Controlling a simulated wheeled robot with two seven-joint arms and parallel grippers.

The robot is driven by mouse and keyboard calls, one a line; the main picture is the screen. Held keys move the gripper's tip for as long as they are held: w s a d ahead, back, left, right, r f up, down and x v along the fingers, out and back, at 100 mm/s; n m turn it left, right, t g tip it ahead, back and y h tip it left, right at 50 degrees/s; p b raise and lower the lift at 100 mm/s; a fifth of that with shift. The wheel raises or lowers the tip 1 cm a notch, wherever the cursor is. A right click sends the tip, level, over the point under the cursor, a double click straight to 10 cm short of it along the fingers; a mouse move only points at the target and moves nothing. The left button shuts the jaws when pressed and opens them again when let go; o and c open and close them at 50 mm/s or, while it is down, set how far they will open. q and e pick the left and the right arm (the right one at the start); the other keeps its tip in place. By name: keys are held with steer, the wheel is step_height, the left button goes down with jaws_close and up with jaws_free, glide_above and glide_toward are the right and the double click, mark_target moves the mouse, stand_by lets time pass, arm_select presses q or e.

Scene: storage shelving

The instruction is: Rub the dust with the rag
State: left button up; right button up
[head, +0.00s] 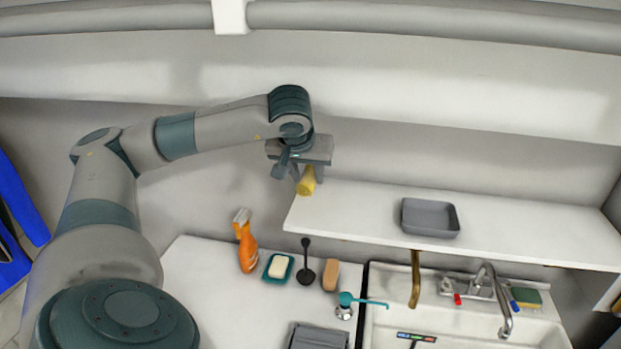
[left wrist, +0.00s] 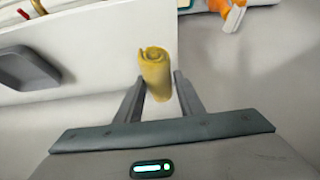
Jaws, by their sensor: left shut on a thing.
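A yellow rolled rag (head: 307,182) hangs in my left gripper (head: 304,170), at the left end of a white shelf (head: 345,208). In the left wrist view the rag (left wrist: 155,75) stands between the two fingers of the left gripper (left wrist: 158,88), which is shut on it. The rag overlaps the end of the shelf (left wrist: 90,40) in that view; I cannot tell whether it touches the shelf. I make out no clear dust on the shelf. My right gripper is not in view.
A grey tray (head: 408,222) sits on the shelf's middle. Below are an orange spray bottle (head: 246,245), a soap dish (head: 270,273), a black tool (head: 305,268), a brown brush (head: 331,275) and a sink with a faucet (head: 500,290). The shelf's left part is clear.

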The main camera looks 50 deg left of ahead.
arm_select(q)
steer(key=shift+d+r+p, duration=0.1)
steer(key=shift+r+p, duration=0.2)
steer(key=shift+r, duration=0.6)
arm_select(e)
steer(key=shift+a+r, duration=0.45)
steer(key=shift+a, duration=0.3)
